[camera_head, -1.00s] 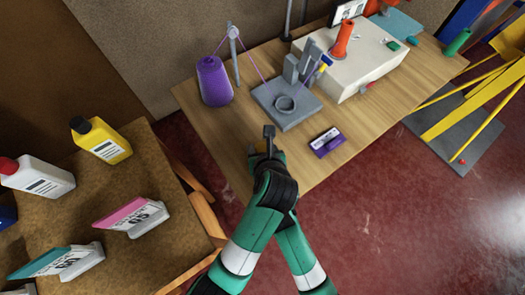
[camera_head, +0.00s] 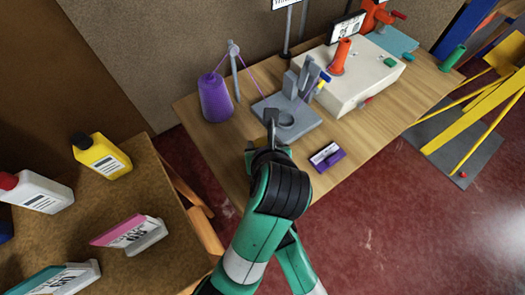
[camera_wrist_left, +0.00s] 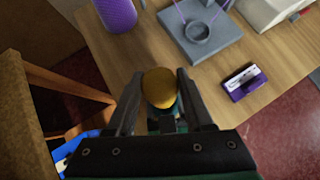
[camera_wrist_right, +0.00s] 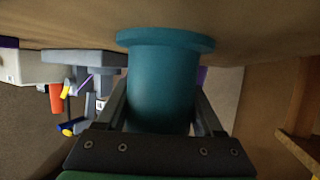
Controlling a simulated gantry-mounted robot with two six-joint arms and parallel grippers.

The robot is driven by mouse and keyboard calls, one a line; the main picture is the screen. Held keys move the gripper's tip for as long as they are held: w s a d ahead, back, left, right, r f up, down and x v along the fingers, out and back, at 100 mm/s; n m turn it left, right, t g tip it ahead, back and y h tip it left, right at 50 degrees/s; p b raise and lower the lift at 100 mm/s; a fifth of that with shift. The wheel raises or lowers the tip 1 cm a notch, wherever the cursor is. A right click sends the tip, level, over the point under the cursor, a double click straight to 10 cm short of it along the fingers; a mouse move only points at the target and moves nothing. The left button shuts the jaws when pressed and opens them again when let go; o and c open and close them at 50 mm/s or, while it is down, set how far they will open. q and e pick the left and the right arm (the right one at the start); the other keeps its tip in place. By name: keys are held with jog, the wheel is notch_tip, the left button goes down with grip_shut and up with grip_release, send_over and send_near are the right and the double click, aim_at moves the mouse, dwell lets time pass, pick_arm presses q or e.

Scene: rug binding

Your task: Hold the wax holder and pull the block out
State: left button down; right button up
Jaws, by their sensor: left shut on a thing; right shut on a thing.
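My left gripper (camera_head: 271,122) is at the front edge of the workbench in the head view, in front of the grey folder base. In the left wrist view, its fingers are shut on a rounded yellow wax block (camera_wrist_left: 160,88). A little teal shows just below the block there. In the right wrist view, my right gripper (camera_wrist_right: 160,104) is shut on the teal wax holder (camera_wrist_right: 163,75), a cylinder with a wide flange. The block is hidden in that view.
On the workbench (camera_head: 375,132) are a purple thread cone (camera_head: 215,99), the grey base with a ring (camera_head: 300,120), a purple-and-white box (camera_head: 327,157) and a white machine (camera_head: 355,80). A side table (camera_head: 85,225) with bottles and boxes stands at the left.

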jog(key=o, duration=1.5)
jog(key=v, duration=1.2)
jog(key=shift+f, duration=0.1)
jog(key=shift+s, duration=0.1)
